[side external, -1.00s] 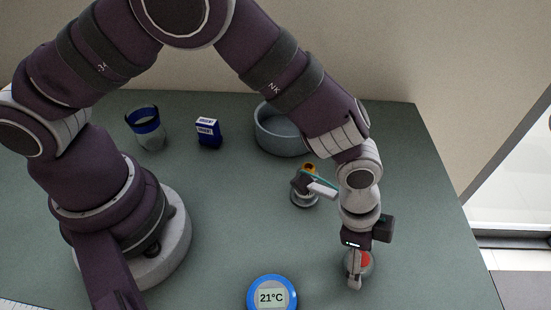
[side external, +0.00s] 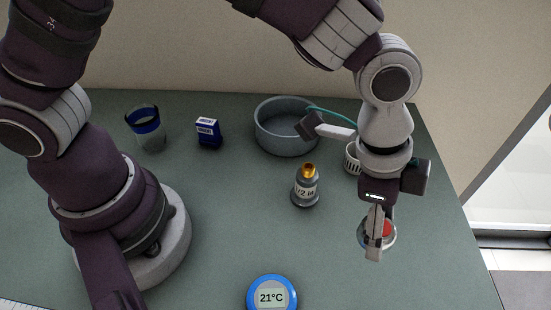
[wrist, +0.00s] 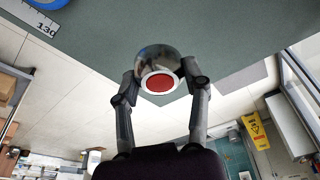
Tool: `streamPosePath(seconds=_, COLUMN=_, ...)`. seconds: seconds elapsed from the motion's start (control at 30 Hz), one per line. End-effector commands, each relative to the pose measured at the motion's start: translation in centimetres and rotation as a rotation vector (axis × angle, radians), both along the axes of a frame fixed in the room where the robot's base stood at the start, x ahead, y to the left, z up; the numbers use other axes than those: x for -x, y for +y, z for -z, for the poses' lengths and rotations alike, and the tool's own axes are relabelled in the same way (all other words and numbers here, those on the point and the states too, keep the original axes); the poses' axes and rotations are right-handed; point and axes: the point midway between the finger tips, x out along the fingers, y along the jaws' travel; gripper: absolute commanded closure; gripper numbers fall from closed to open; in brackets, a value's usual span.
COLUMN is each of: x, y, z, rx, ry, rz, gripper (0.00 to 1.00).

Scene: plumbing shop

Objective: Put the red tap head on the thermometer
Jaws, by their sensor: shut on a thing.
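The red tap head (side external: 389,229) is a shiny metal knob with a red disc in a white ring. My gripper (side external: 374,256) is shut on it and holds it above the right part of the table; one finger hides part of it in the side view. In the wrist view the tap head (wrist: 158,68) sits between the two fingertips of my gripper (wrist: 159,85), its red disc facing the camera. The thermometer (side external: 272,294) is a round blue-rimmed dial reading 21°C, at the table's front, left of and apart from my gripper. The picture's lower edge cuts it off.
A dark fitting with an orange top (side external: 306,188) stands behind and left of my gripper. A grey bowl (side external: 268,137), a white slotted cup (side external: 352,160), a blue box (side external: 208,134) and a blue-banded glass (side external: 148,138) stand farther back. The table between fitting and thermometer is clear.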

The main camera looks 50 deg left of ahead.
Motion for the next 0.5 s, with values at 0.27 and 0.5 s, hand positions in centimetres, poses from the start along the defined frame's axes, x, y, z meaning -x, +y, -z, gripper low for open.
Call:
streamPosePath(seconds=0.27, x=5.3, y=1.3, z=-0.8, rx=0.000, ry=0.003, rz=0.639, gripper=0.91)
streamPosePath(seconds=0.5, x=11.0, y=3.4, z=-1.2, rx=0.001, ry=0.003, rz=1.381, gripper=0.91)
